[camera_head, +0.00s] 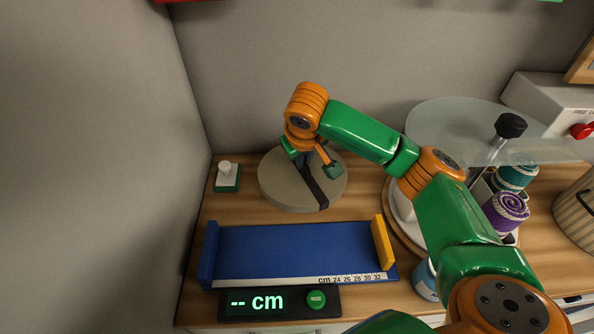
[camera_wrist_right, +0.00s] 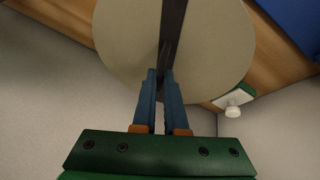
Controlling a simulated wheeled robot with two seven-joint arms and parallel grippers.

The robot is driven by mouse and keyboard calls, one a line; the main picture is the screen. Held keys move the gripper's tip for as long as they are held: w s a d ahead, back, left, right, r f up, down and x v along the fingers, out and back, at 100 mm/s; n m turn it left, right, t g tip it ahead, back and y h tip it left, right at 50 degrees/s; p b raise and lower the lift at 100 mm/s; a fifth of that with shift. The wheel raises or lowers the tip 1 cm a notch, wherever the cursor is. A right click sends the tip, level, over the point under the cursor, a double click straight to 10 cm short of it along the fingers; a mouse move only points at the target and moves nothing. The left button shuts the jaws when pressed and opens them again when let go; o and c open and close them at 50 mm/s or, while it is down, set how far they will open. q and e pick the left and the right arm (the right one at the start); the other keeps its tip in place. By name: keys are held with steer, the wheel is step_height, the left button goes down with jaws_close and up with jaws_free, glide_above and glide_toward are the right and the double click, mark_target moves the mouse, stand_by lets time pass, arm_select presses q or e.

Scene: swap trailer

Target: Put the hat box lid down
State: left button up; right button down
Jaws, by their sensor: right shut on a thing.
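The hat box lid (camera_head: 280,188) is a round beige disc with a dark strap (camera_head: 310,188) across it. It lies at or just above the wooden counter, behind the blue measuring tray; whether it touches the counter I cannot tell. My right gripper (camera_head: 312,168) is over the lid. In the right wrist view the lid (camera_wrist_right: 120,45) fills the top, and my right gripper's blue fingers (camera_wrist_right: 165,80) are shut on its dark strap (camera_wrist_right: 172,20). My left gripper is not in view.
A blue measuring tray (camera_head: 290,248) with a yellow end stop (camera_head: 382,243) sits in front, with a display (camera_head: 255,302) reading "-- cm". A white knob on a green base (camera_head: 227,177) stands at left. A glass disc (camera_head: 450,115) and yarn rolls (camera_head: 506,210) are at right.

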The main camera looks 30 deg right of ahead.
mark_target(298, 171)
steer(key=f, duration=0.1)
steer(key=w+f, duration=0.1)
steer(key=f, duration=0.1)
steer(key=f+p, duration=0.1)
steer(key=shift+w+a+f, duration=0.15)
steer(key=shift+a+f, duration=0.2)
steer(key=shift+f, duration=0.15)
steer(key=shift+f, duration=0.1)
steer(key=c, duration=1)
jaws_free()
steer(key=shift+o, duration=0.2)
steer(key=v, duration=1.2)
steer(key=shift+r+p, duration=0.2)
steer(key=shift+p, duration=0.1)
